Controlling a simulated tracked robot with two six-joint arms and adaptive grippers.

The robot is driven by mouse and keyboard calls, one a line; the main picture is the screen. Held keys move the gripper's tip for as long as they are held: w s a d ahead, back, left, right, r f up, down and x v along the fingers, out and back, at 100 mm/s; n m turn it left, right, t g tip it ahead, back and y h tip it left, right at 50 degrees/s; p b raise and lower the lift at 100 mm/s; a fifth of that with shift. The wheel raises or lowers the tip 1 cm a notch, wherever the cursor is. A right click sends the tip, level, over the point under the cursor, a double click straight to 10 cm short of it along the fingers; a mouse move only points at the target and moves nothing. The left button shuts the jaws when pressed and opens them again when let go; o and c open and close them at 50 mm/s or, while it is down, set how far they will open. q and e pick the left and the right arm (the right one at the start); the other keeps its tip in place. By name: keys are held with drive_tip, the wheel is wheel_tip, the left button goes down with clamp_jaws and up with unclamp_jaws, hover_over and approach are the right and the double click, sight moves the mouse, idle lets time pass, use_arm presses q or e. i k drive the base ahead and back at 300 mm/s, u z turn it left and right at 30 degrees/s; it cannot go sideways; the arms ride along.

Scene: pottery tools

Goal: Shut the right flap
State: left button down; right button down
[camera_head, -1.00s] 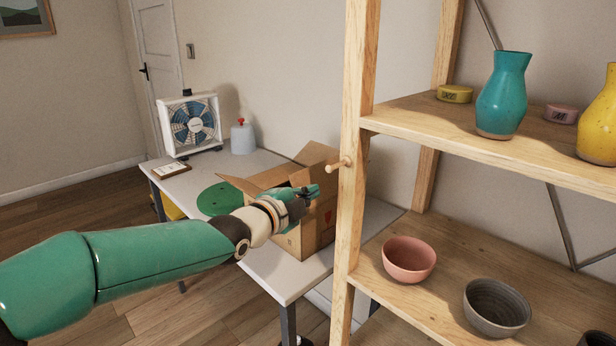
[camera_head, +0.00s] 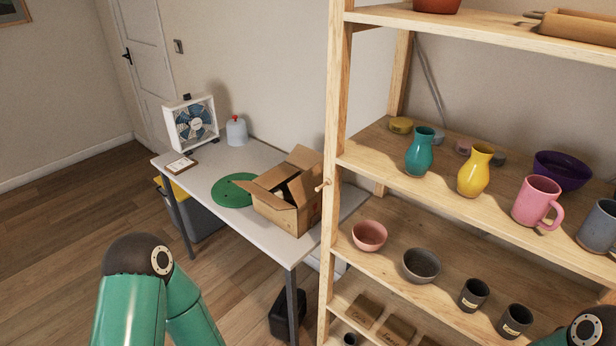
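An open cardboard box (camera_head: 281,217) stands on the white table in the middle of the view. Its near-left flap (camera_head: 268,196) leans outward, and its back flap (camera_head: 304,159) stands up. The right side of the box is close to the shelf post, and I cannot clearly make out a separate right flap. Dark shapes show inside the box. My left arm is folded at the bottom left, and its gripper is outside the picture. Only a small part of my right arm shows at the bottom right corner, and its gripper is not in view.
A wooden shelf (camera_head: 333,200) with vases, bowls and mugs fills the right side, with a peg (camera_head: 321,187) sticking out beside the box. The table (camera_head: 215,172) also holds a fan (camera_head: 191,124), a green disc (camera_head: 233,190), a jug (camera_head: 237,132) and a clipboard (camera_head: 180,165).

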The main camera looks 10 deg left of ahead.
sight(302, 187)
drive_tip(key=k, duration=1.15)
drive_tip(key=u, duration=0.25)
drive_tip(key=i, duration=0.65)
drive_tip(key=u, duration=0.6)
drive_tip(key=i, duration=0.9)
drive_tip(key=z, duration=0.2)
